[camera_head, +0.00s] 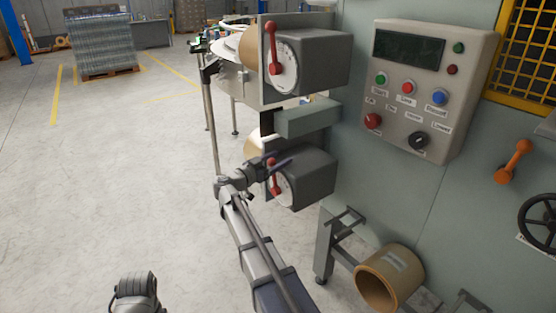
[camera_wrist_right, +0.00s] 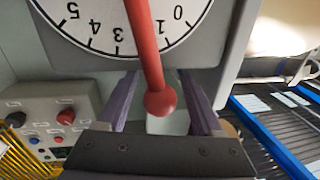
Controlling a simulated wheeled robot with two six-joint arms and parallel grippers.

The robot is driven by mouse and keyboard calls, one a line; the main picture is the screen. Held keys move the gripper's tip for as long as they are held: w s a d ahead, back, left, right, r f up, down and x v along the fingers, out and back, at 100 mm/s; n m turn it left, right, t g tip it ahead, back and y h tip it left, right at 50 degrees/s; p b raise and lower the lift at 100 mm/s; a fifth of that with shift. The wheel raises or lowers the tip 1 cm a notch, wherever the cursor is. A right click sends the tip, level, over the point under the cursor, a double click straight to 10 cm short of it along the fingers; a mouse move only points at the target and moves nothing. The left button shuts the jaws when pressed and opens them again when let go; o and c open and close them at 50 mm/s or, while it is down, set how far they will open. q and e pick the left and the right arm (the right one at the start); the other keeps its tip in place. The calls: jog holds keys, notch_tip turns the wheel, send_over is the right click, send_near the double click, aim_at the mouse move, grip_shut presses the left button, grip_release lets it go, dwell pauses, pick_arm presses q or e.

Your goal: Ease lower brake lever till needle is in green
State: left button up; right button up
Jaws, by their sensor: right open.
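The lower brake lever is a red arm with a round knob (camera_head: 271,163) on a white dial (camera_head: 285,189) at the front of a grey box. In the right wrist view the lever (camera_wrist_right: 148,45) crosses the numbered dial face (camera_wrist_right: 95,22), its ball knob between the two purple fingers. My right gripper (camera_head: 278,161) is at the knob; in the wrist view its fingers (camera_wrist_right: 158,84) stand open on either side, with gaps. I cannot make out a needle or a green zone on the lower dial.
A similar upper box has its own red lever (camera_head: 271,48) and dial (camera_head: 285,72), above my right gripper. A control panel (camera_head: 409,136) with buttons is on the machine wall to the right. A cardboard roll (camera_head: 375,285) sits low down. Open floor lies left.

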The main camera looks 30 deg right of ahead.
grip_shut()
dwell(0.5)
dwell(0.9)
